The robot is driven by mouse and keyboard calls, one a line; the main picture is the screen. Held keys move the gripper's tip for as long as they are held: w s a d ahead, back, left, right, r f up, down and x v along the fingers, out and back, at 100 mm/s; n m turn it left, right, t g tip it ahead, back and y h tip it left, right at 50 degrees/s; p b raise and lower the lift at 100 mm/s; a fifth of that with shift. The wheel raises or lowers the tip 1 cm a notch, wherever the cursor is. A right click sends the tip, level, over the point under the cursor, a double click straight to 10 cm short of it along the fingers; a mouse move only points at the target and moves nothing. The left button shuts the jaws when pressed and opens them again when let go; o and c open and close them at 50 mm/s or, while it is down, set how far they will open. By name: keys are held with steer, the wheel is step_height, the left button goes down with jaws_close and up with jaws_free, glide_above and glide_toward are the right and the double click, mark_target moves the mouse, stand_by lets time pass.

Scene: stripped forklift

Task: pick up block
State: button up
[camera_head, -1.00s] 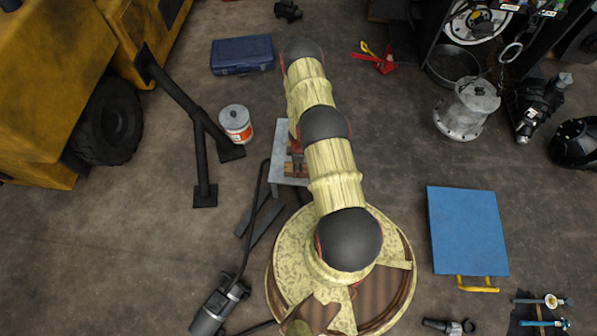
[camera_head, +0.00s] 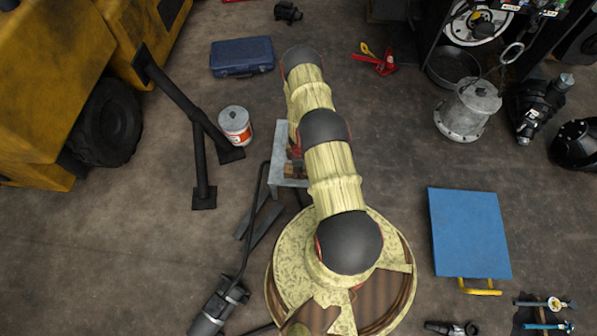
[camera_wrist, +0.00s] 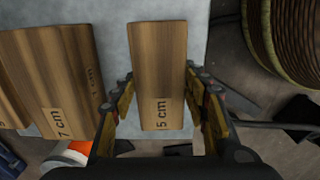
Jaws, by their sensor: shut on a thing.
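A wooden block marked "5 cm" (camera_wrist: 161,80) stands out in the middle of the wrist view. My gripper (camera_wrist: 160,95) has a finger on each side of it and is shut on it. To its left in the wrist view is a wider wooden block marked "7 cm" (camera_wrist: 55,75), apart from my gripper. Both are over a light grey table top (camera_wrist: 115,30). In the head view my arm covers most of the small grey table (camera_head: 281,135), and my gripper is hidden there.
A white bucket (camera_head: 236,125) and a black pipe frame (camera_head: 195,110) stand left of the table. A blue case (camera_head: 242,56) lies behind it. A blue cart (camera_head: 469,233) is at right. Open floor lies between my arm and the cart.

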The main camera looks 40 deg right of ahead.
steer(key=c, duration=0.6)
steer(key=shift+r+p, duration=1.15)
steer(key=shift+r, duration=0.5)
steer(key=shift+s+a+r, duration=0.25)
steer(key=shift+s+r, duration=0.15)
steer(key=shift+r, duration=0.15)
steer(key=shift+s+a+r, duration=0.25)
steer(key=shift+s+r, duration=0.1)
steer(key=shift+r, duration=0.15)
steer(key=shift+s+a+r+p, duration=0.35)
steer(key=shift+s+a+r, duration=0.8)
steer(key=shift+s, duration=0.55)
steer(key=shift+s+a+r+p, duration=0.3)
steer(key=shift+s+a+r, duration=0.7)
steer(key=shift+s+r, duration=0.6)
steer(key=shift+s+a+r+p, duration=0.35)
steer(key=shift+s+a+r, duration=0.7)
steer(key=shift+s, duration=0.8)
